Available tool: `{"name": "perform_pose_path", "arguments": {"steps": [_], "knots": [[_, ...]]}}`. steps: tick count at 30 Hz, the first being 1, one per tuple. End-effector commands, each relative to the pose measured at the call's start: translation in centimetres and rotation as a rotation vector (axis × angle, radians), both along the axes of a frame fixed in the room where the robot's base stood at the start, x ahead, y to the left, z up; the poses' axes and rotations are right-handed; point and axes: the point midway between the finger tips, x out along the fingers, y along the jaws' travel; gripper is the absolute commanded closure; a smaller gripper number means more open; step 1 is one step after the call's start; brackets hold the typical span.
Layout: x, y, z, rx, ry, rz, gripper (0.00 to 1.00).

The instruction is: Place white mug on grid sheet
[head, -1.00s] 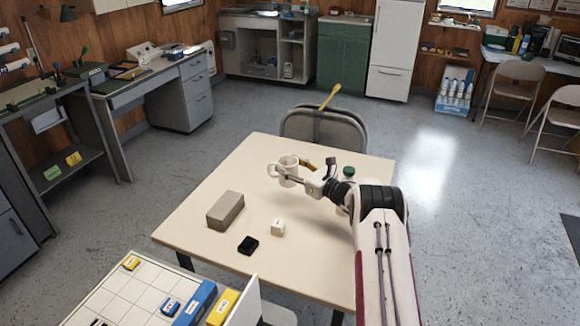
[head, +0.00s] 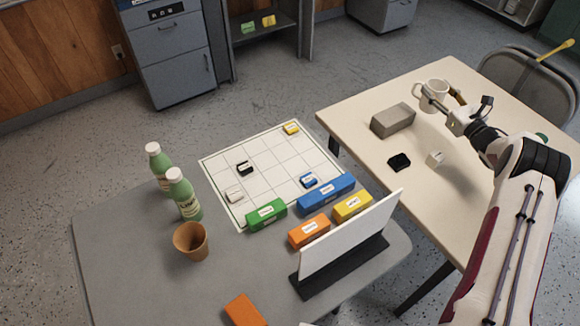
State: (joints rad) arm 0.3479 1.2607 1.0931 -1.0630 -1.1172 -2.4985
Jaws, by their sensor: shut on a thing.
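The white mug (head: 434,92) is in my gripper (head: 444,105), held above the cream table (head: 458,165) near its far side. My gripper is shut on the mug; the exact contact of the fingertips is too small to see. The mug looks about upright, with its handle to the left. The grid sheet (head: 270,161) lies on the grey table to the left, well apart from the mug. Small labelled blocks stand on it: a yellow one (head: 291,128), a black one (head: 244,168), a white one (head: 235,197) and a blue one (head: 309,181).
Green (head: 266,214), blue (head: 326,194), yellow (head: 352,206) and orange (head: 308,231) blocks line the sheet's near edge, before an upright white panel (head: 350,235). Two green bottles (head: 185,195) and a brown cup (head: 190,241) stand left. A grey brick (head: 393,120) lies on the cream table.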

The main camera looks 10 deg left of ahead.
Motion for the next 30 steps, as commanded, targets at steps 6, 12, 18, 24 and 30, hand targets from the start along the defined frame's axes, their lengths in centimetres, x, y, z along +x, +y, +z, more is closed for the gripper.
{"name": "perform_pose_path", "arguments": {"steps": [6,12,18,24,30], "knots": [[-0.1,7.8,0.3,-0.001,0.005,0.101,0.83],[-1.1,14.5,0.3,-0.002,0.01,0.195,0.83],[-2.8,21.2,0.2,-0.004,0.016,0.293,0.83],[-5.2,27.6,0.2,-0.007,0.019,0.395,0.83],[-8.3,33.6,0.0,-0.008,0.023,0.501,0.83]]}}
